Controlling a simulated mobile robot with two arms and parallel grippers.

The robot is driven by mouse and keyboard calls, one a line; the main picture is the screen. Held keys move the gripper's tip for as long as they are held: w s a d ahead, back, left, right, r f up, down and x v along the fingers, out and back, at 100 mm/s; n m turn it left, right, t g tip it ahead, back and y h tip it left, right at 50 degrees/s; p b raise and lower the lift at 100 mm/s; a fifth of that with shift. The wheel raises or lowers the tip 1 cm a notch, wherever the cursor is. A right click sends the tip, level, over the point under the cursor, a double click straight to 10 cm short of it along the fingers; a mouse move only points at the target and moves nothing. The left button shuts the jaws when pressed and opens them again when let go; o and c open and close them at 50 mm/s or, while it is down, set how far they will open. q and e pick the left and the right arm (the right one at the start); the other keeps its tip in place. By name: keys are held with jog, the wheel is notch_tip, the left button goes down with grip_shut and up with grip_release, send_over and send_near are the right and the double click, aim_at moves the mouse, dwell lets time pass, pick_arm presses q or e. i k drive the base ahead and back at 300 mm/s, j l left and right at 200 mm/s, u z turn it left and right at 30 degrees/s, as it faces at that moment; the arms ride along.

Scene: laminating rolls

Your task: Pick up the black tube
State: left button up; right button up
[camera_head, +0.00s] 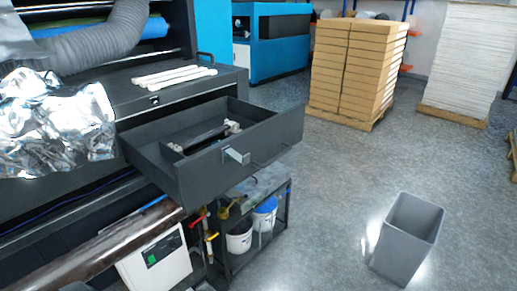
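A black tube (203,137) appears to lie in the open dark drawer (268,131). It is a dark, elongated thing, with small pale pieces near its ends. The drawer is pulled out from the dark cabinet and has a light grey handle (237,155) on its front. The drawer's front wall hides part of its floor. Neither of my grippers is in view.
White rods (175,76) lie on the cabinet top. Crumpled silver foil (50,125) and a dark brown roll (95,246) are at left. Below the drawer is a cart with buckets (265,215). A grey bin (406,238) stands on otherwise open floor; stacked boxes (352,65) are behind.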

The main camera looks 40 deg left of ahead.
aim_at(230, 124)
jog(key=j+u, duration=0.35)
jog(key=i+j+u, duration=0.15)
jog(key=j+u, duration=0.2)
jog(key=i+j+u, duration=0.15)
jog(key=u, duration=0.2)
jog(key=i+j+u, duration=0.2)
jog(key=j+u, duration=0.15)
